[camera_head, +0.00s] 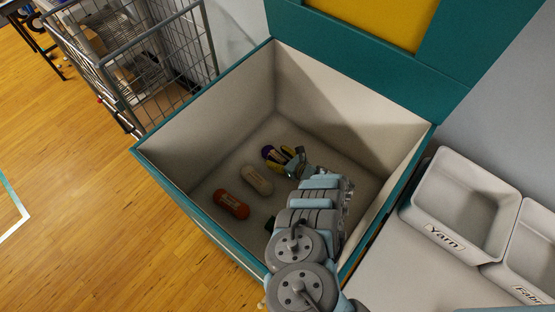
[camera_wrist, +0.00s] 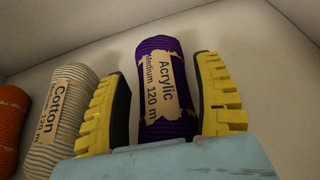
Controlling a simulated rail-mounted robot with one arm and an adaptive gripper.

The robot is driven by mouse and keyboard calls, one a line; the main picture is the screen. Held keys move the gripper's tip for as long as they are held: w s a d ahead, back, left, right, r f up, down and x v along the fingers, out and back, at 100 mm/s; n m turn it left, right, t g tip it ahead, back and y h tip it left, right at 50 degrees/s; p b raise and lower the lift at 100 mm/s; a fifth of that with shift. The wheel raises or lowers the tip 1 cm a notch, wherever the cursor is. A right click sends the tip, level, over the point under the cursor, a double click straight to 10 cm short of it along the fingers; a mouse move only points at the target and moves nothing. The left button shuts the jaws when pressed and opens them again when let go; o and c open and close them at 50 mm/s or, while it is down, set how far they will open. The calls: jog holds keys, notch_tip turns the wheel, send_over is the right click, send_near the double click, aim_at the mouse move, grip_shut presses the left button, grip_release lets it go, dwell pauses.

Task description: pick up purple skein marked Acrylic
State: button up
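The purple skein (camera_wrist: 162,60) has a tan label reading "Acrylic Medium 120 m". In the wrist view it lies between the two yellow fingers of my gripper (camera_wrist: 165,105). The fingers are open, with a gap on the right side and a small gap on the left. In the head view my gripper (camera_head: 285,158) is down inside the deep box, and only the end of the purple skein (camera_head: 267,151) shows past the fingers.
A cream skein marked Cotton (camera_wrist: 63,115) lies just left of my gripper, and an orange-red skein (camera_head: 231,204) lies further left. The teal-edged box (camera_head: 180,116) has high pale walls. A bin labelled Yarn (camera_head: 440,229) stands to the right, a wire cart (camera_head: 150,60) behind left.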

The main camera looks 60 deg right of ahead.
jog(key=c, duration=0.7)
jog(key=shift+c, duration=0.2)
jog(key=shift+r, duration=0.25)
jog(key=shift+c, duration=0.3)
notch_tip(320, 180, up, 17)
jog(key=p, duration=0.6)
jog(key=shift+w+r, duration=0.1)
jog(key=shift+r, duration=0.1)
notch_tip(320, 180, up, 10)
jog(key=p, duration=1)
send_over(277, 156)
